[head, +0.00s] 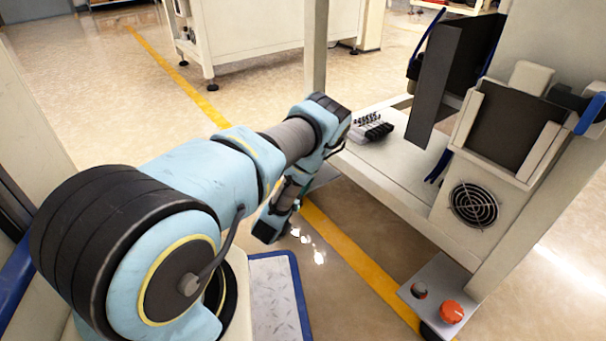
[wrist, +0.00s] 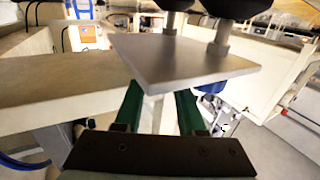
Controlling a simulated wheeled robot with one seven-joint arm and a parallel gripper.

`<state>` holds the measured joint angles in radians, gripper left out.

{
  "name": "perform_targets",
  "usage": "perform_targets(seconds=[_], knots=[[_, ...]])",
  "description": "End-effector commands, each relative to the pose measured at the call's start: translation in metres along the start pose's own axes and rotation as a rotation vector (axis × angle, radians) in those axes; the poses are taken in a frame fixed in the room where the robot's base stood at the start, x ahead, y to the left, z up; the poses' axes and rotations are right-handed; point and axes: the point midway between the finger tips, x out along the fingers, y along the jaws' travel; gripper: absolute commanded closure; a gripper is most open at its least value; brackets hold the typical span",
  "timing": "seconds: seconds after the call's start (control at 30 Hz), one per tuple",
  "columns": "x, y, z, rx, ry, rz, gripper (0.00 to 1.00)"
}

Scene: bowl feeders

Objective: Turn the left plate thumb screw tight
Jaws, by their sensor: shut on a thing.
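In the wrist view a flat grey plate (wrist: 185,60) fills the upper middle. Two grey posts with black ends, a left one (wrist: 172,18) and a right one (wrist: 225,30), rise from it in the picture and are cut by the top edge.
In the head view a second low plate (head: 410,293) carries an orange knob (head: 452,312) and a grey one. The machine table (head: 395,160) with a fan housing (head: 474,205) stands above. Open floor with a yellow line lies between.

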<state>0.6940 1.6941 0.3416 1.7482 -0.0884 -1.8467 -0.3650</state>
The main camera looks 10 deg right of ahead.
Motion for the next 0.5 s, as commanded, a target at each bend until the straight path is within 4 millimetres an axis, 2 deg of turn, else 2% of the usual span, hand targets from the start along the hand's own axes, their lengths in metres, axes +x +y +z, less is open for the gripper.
perform_targets(seconds=[0.5], knots=[[-0.0007,-0.0021,-0.0006,0.001,0.0,0.448,1.0]])
